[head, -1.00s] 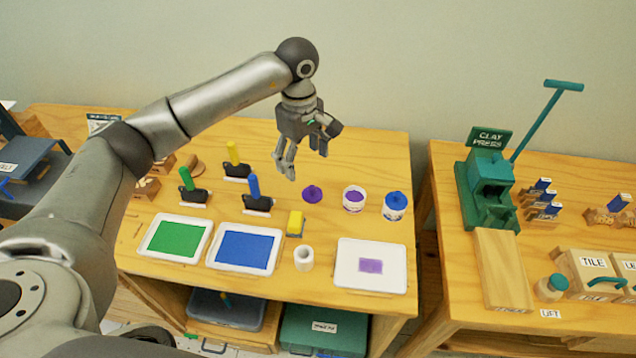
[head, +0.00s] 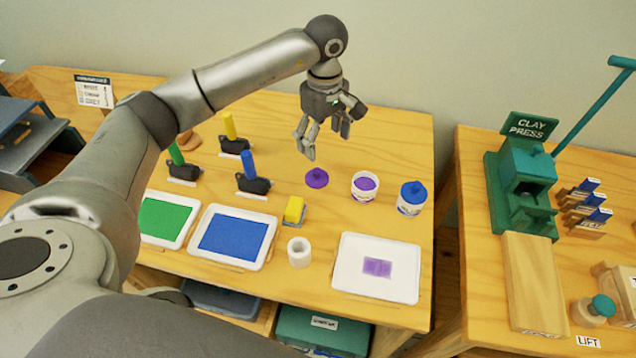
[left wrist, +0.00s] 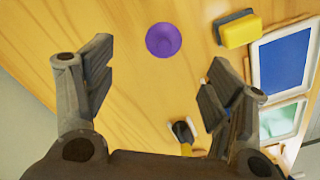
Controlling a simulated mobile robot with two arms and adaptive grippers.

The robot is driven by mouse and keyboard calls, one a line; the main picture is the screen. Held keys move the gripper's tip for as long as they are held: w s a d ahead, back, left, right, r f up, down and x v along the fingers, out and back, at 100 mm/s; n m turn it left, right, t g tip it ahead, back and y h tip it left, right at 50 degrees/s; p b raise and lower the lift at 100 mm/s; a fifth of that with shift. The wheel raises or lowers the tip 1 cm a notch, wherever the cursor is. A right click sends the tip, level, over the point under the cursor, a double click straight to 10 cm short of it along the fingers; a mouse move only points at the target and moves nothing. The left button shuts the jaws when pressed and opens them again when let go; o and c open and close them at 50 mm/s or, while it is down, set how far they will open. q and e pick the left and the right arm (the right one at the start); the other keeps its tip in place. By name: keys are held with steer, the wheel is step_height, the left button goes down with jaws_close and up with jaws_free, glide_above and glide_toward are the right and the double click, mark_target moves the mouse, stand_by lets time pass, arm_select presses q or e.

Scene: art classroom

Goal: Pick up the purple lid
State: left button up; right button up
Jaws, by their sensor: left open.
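The purple lid (head: 317,178) is a small round disc with a knob, lying flat on the wooden table. It also shows as a purple disc in the left wrist view (left wrist: 163,40), ahead of the fingers and between their lines. My left gripper (head: 326,140) is open and empty above the table, just behind and above the lid in the head view. Its two fingers (left wrist: 156,85) stand wide apart in the left wrist view and do not touch the lid. My right gripper is not in view.
An open white jar with purple paint (head: 364,186) and a blue-lidded jar (head: 411,198) stand right of the lid. A yellow sponge (head: 294,210), a white cylinder (head: 299,252), a blue tray (head: 263,264) and a white tray (head: 344,286) lie in front. Upright coloured-handled tools stand left.

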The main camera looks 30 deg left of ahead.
arm_select(q)
steer(key=f, duration=0.1)
glide_above(317, 170)
steer(key=d, duration=0.1)
steer(key=f, duration=0.5)
steer(key=shift+w+d+f+p, duration=0.1)
steer(key=shift+d+p, duration=0.1)
steer(key=shift+p, duration=0.15)
steer(key=f, duration=0.2)
steer(key=a+f+p, duration=0.1)
steer(key=f, duration=0.1)
steer(key=shift+s+a+f+p, duration=0.2)
steer(key=shift+f+p, duration=0.1)
steer(key=shift+w+f, duration=0.1)
steer(key=shift+f, duration=0.4)
steer(key=c, duration=0.8)
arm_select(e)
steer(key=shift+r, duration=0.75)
